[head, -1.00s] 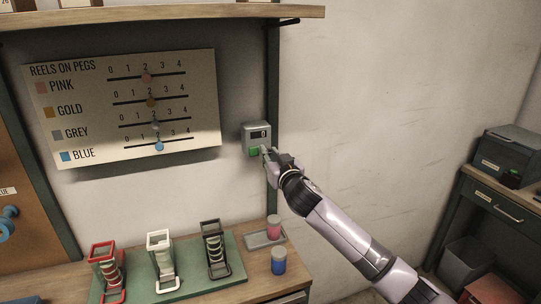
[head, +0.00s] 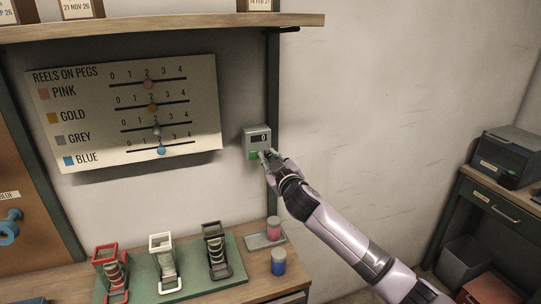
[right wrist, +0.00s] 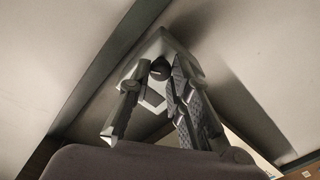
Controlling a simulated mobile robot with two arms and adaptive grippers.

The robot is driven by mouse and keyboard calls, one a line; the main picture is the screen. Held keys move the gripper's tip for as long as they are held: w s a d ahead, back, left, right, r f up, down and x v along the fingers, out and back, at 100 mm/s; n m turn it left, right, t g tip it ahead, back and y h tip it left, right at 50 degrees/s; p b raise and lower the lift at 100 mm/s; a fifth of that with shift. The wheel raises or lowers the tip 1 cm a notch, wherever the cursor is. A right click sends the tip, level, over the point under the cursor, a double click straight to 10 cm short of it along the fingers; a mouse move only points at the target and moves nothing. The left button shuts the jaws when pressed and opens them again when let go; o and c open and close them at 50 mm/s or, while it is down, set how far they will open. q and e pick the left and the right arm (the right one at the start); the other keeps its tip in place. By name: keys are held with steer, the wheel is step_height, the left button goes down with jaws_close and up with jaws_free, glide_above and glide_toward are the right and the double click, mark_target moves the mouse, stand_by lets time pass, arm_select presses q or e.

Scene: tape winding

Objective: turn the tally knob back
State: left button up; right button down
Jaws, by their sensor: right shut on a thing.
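The tally counter (head: 256,137) is a small grey box on the green wall post. Its dark display reads 0, and a green button (head: 253,155) sits at its lower left. My right gripper (head: 267,157) is at the counter's lower right corner. In the right wrist view the two fingers of my right gripper (right wrist: 158,82) close on a small dark round knob (right wrist: 159,69) on the counter's face (right wrist: 166,48). The fingers hide most of the knob in the head view. My left gripper is out of view.
A chart of reels on pegs (head: 125,108) hangs left of the counter. Below, a green mat (head: 190,285) bears red, white and black winding frames. A pink jar (head: 274,229) stands on a small tray, with a blue jar (head: 279,262) in front.

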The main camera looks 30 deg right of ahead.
steer(key=n+p, duration=0.2)
steer(key=n, duration=0.4)
steer(key=n+p, duration=0.2)
steer(key=n, duration=0.4)
steer(key=shift+a+f, duration=0.1)
steer(key=shift+f, duration=0.05)
stand_by(0.3)
steer(key=c, duration=1.5)
jaws_free()
steer(key=v, duration=1.2)
